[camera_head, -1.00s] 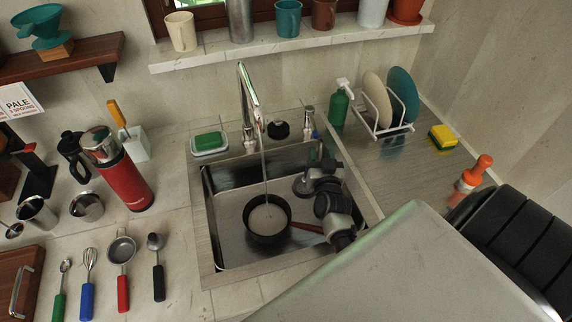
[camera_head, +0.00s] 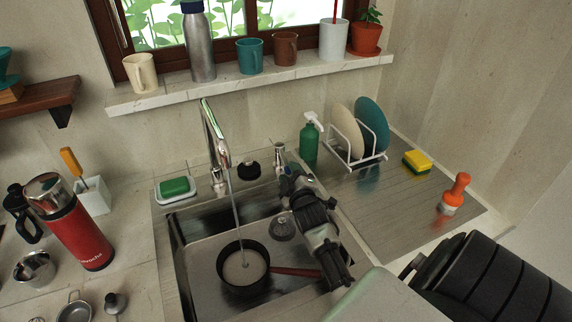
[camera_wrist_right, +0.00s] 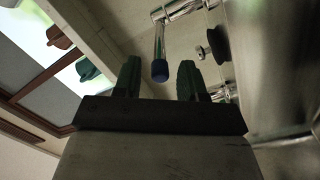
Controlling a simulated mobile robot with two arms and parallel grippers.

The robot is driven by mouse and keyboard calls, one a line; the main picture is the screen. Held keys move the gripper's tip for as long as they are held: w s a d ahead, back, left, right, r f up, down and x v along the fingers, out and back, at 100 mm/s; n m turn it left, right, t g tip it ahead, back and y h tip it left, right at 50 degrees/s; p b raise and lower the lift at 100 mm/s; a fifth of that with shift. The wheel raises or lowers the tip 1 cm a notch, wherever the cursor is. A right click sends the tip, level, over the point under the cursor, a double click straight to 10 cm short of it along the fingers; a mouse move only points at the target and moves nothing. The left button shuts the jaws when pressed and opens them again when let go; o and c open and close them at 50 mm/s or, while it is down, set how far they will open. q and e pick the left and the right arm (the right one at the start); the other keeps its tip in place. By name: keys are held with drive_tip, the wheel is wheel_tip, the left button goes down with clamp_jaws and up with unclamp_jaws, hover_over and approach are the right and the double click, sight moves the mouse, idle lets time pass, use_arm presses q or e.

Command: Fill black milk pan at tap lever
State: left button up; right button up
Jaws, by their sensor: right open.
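The black milk pan (camera_head: 243,288) stands in the sink under the spout, its reddish-brown handle (camera_head: 296,272) pointing right. A thin stream runs from the chrome tap (camera_head: 213,132) into it, and pale liquid shows inside. My right gripper (camera_head: 287,172) is at the back right of the sink, near a chrome tap fitting (camera_head: 279,153). In the right wrist view, its two dark green fingers (camera_wrist_right: 159,84) are apart. A chrome lever with a blue tip (camera_wrist_right: 160,70) appears between or beyond them; I cannot tell whether they touch. My left gripper is not in view.
The metal sink (camera_head: 190,262) has a drain strainer (camera_head: 283,228). A soap dish (camera_head: 176,190) and red flask (camera_head: 78,232) are left.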

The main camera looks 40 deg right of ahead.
sight(283, 158)
drive_tip(key=shift+x, duration=2.05)
clamp_jaws()
